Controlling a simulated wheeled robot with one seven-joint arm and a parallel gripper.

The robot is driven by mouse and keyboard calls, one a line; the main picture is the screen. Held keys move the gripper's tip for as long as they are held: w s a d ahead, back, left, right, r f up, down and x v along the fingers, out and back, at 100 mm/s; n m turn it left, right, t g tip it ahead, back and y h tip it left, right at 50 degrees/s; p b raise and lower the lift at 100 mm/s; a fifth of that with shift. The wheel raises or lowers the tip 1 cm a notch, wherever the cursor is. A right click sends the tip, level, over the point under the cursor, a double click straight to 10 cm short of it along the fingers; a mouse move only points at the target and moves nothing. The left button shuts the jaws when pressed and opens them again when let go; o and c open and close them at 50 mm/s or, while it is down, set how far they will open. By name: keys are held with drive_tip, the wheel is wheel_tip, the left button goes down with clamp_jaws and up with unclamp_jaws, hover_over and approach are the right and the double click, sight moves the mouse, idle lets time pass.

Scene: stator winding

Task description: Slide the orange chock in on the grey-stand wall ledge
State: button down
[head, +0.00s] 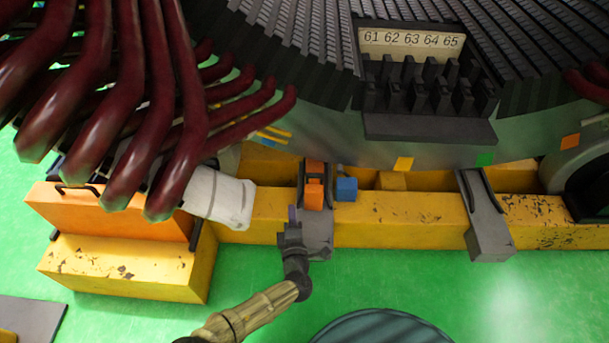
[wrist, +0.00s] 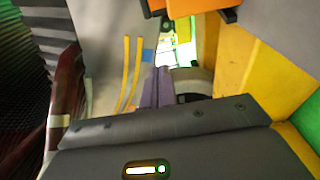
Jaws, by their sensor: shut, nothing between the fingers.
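The orange chock (head: 314,190) sits on the grey stand (head: 316,228), between its side walls and below the big stator's rim. My gripper (head: 293,214) is just left of and in front of the chock, by the stand's left side. Its purple fingers (wrist: 157,88) are together in the wrist view with nothing between them. Whether the gripper touches the stand cannot be told.
A blue block (head: 346,189) is right of the chock. A yellow beam (head: 400,221) runs behind the stand, with a second grey stand (head: 487,232) at right. Dark red coil ends (head: 120,110) and a white wrapped piece (head: 222,198) crowd the left.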

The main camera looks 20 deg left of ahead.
sight(307, 179)
drive_tip(key=w+b, duration=0.6)
drive_tip(key=w, duration=0.5)
drive_tip(key=shift+w+a, duration=0.25)
idle(0.4)
drive_tip(key=shift+w+d+p, duration=0.55)
drive_tip(key=shift+d, duration=0.2)
drive_tip(key=shift+a, duration=0.1)
